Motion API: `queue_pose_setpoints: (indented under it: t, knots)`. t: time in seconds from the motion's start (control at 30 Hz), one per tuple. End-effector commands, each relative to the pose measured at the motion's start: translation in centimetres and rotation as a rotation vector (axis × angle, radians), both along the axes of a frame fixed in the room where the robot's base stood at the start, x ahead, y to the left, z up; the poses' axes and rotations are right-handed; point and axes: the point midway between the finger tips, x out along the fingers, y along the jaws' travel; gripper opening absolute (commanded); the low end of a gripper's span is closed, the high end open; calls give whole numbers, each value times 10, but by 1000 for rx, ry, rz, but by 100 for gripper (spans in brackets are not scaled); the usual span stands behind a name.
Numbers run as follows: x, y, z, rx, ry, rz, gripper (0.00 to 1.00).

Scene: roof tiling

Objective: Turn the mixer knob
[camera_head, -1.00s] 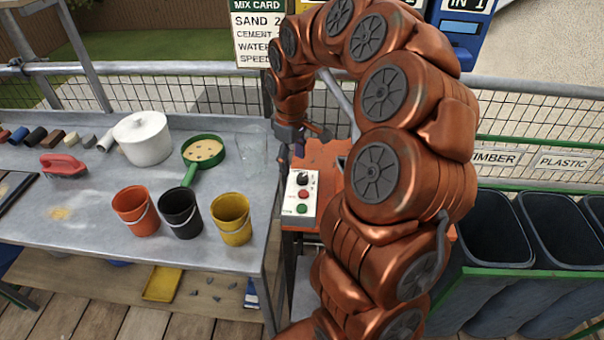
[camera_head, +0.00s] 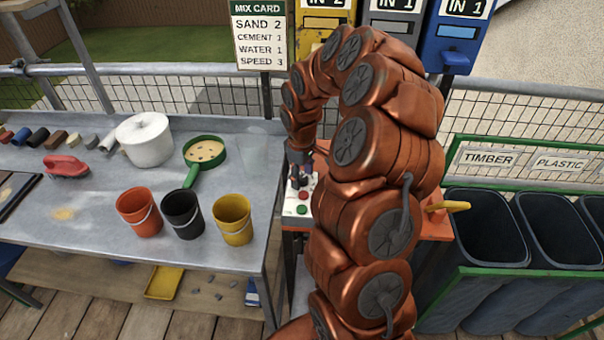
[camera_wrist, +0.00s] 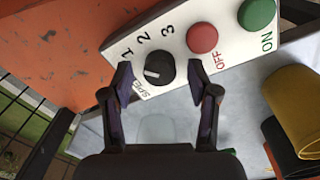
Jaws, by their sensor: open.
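The mixer knob (camera_wrist: 158,68) is black and round with a white pointer line. It sits on a white control panel (camera_wrist: 225,55) marked SPEED 1, 2, 3, beside a red OFF button (camera_wrist: 202,38) and a green ON button (camera_wrist: 257,14). The panel also shows in the head view (camera_head: 299,212). My gripper (camera_wrist: 165,80) is open in the wrist view, with one finger on each side of the knob. I cannot tell whether the fingers touch it. In the head view my gripper (camera_head: 299,180) is over the panel and hides the knob.
A mix card (camera_head: 259,36) reads sand 2, cement 1, water 1, speed 3. Orange, black and yellow buckets (camera_head: 233,220) stand on the grey bench (camera_head: 85,225) left of the panel. Dark bins (camera_head: 487,235) stand at the right. A mesh fence runs behind.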

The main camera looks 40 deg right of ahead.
Motion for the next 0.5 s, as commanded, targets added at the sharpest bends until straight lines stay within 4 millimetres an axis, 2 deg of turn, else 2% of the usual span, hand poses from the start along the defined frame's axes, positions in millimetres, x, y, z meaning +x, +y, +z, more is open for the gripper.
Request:
queue_pose_setpoints:
  t: [0.3, 0.5]
  knots:
    - [0, 0, -4, 0, -2, 0, 60]
    - [0, 0, -4, -1, -1, 0, 39]
